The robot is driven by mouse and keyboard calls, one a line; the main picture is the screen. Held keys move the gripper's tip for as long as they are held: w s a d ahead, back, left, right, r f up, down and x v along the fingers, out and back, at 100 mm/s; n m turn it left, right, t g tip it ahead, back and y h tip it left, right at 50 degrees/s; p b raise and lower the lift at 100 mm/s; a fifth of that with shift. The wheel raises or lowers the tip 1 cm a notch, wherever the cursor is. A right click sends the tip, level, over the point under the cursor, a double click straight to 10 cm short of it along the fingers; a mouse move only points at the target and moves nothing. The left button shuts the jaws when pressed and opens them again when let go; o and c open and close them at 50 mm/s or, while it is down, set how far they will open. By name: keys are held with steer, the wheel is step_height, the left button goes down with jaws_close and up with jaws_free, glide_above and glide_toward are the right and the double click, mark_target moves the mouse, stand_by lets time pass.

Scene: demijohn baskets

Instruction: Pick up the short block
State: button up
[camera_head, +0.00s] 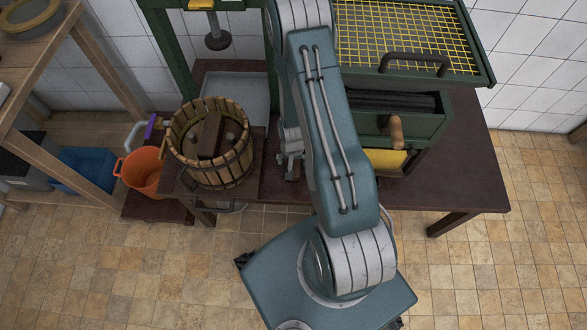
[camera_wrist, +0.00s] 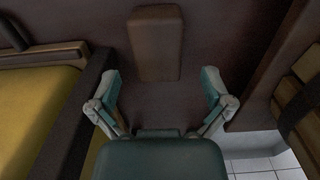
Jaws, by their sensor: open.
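A brown wooden block (camera_wrist: 155,44) lies on the dark table top (camera_wrist: 215,35), near the top middle of the wrist view. My gripper (camera_wrist: 160,84) is open and empty, with its two fingers spread wide. The block is ahead of the gap between the fingertips, roughly in line with it and not between them. In the head view my arm covers much of this part of the table, and I cannot see this block there. A small part of my gripper (camera_head: 290,168) shows beside the arm.
A wooden slatted basket (camera_head: 240,165) stands left of the arm, with brown wooden pieces inside. A green machine (camera_head: 425,125) with a yellow tray (camera_head: 385,161) stands on the right. An orange bucket (camera_head: 143,172) is at the left. The wrist view shows yellow at left, slats at right.

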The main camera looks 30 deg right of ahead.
mark_target(293, 167)
steer(key=shift+d+f, duration=0.1)
steer(key=shift+f, duration=2.6)
steer(key=c, duration=1.1)
